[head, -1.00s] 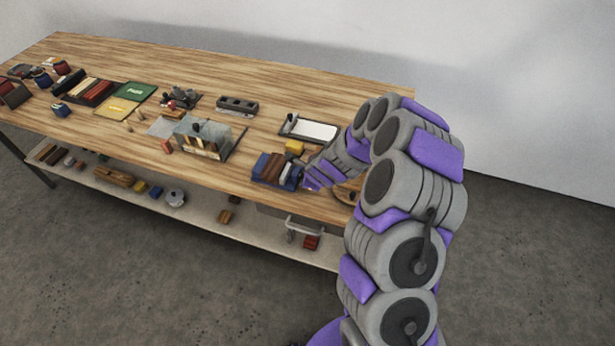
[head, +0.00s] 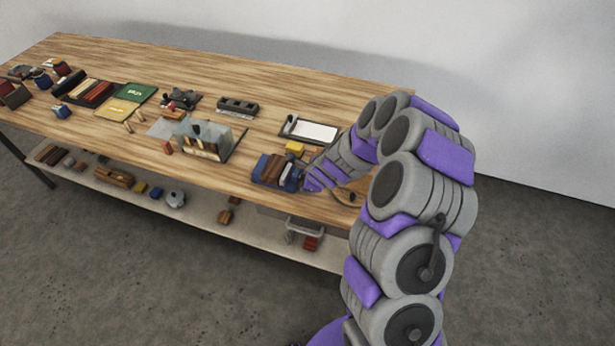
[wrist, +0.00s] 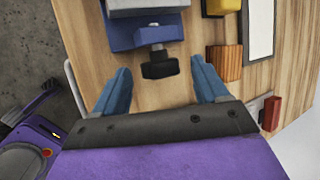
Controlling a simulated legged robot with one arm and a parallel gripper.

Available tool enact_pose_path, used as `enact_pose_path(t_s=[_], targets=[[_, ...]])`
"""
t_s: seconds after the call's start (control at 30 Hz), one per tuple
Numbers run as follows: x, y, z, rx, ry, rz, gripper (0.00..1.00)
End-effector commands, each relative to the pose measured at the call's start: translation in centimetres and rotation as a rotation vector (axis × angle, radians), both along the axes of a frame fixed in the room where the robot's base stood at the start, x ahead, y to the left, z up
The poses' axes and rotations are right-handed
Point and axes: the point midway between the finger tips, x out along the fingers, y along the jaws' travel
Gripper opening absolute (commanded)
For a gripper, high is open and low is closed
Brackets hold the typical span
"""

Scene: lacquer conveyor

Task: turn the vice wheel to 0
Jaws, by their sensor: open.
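The vice is a blue block with brown jaws (head: 272,170) near the front right edge of the table in the head view. In the wrist view its blue body (wrist: 145,35) is at the top. The dark vice wheel (wrist: 160,66) sticks out from it toward my gripper. My gripper (wrist: 160,78) is open, with one blue finger on each side of the wheel and gaps between. It touches neither side of the wheel as far as I can see. In the head view my gripper (head: 306,182) is beside the vice's right end. Any number or mark on the wheel is not readable.
A yellow block (head: 294,147) sits behind the vice, and a white-topped tray (head: 312,131) lies further back. The table's front edge is close.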

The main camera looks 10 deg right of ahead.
Motion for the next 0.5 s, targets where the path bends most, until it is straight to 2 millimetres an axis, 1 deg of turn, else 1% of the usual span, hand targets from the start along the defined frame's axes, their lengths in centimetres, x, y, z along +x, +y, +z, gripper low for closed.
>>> enact_pose_path(t_s=[0.03,0.5], targets=[[-0.5,-0.1,1.1,0.001,-0.002,-0.001,0.73],[-5.3,-1.3,8.4,-0.003,-0.003,-0.001,0.73]])
